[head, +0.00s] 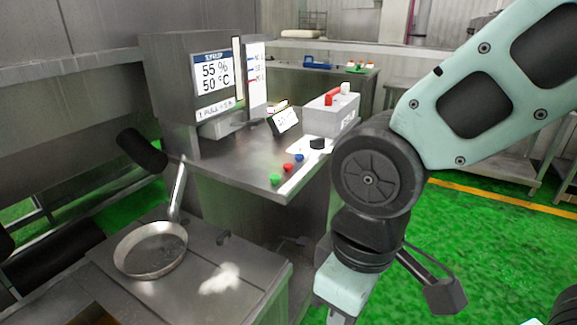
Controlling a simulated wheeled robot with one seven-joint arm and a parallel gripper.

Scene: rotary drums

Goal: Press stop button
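A small red button (288,167) sits on the front edge of the steel console (240,165), between a green button (275,180) and a blue button (299,157). No label on these three is readable, so I cannot tell by wording which is the stop button. My arm hangs at the right, with its dark joint just right of the buttons and lower links reaching down toward the bottom edge. The fingertips of my gripper do not show. The buttons are unobstructed in the head view.
A display (213,82) reads 55 % and 50 °C. A grey box (333,112) with red and white parts on top stands on the console. A round pan (150,262) rests on a steel top (245,285) at lower left. Green floor (490,240) is open at right.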

